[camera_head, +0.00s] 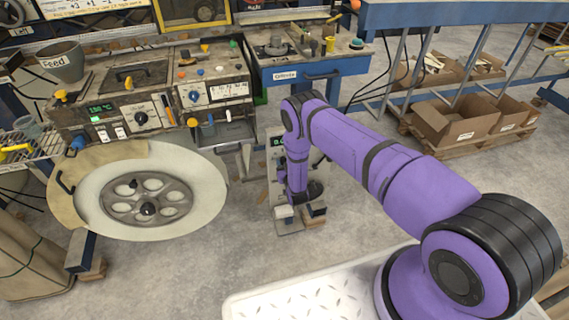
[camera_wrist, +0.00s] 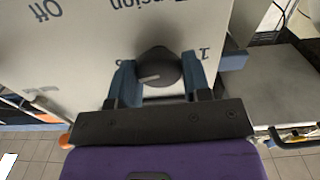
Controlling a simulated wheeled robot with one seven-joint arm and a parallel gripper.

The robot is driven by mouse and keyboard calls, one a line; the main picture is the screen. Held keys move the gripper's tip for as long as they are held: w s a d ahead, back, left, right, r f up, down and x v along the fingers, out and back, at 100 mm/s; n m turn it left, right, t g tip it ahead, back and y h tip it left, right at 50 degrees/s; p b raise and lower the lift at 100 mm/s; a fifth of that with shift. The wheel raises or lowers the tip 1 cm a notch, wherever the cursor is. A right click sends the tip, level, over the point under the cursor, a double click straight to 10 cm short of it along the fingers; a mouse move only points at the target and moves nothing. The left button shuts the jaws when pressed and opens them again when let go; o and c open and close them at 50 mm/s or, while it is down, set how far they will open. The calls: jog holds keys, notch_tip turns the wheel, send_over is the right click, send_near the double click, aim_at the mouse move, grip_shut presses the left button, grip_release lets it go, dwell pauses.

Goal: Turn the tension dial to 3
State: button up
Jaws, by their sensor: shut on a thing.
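The tension dial (camera_wrist: 158,64) is a dark round knob with a pale pointer line, on a light panel (camera_wrist: 90,50) in the wrist view. My gripper (camera_wrist: 160,76) has its two blue fingers on either side of the dial, shut on it. The panel's lettering is upside down in this view: part of "Tension" above the dial, "1" to its right, "Off" at upper left. The pointer line runs toward the left of the picture. In the head view my arm hides the dial; part of the panel's face (camera_head: 277,165) shows beside my wrist.
A worn control console (camera_head: 150,95) with knobs and displays stands at left, above a large pale wheel (camera_head: 150,190). A blue bench (camera_head: 310,70) is behind my arm. Cardboard boxes (camera_head: 455,120) sit on a pallet at right.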

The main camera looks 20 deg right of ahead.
jog(key=n, duration=0.8)
jog(key=shift+a+f+n, duration=0.1)
jog(key=shift+a+n, duration=0.1)
jog(key=shift+n, duration=0.1)
jog(key=n, duration=0.3)
jog(key=shift+n, duration=0.3)
jog(key=shift+f+n, duration=0.1)
jog(key=shift+n, duration=1.5)
jog(key=o, duration=0.9)
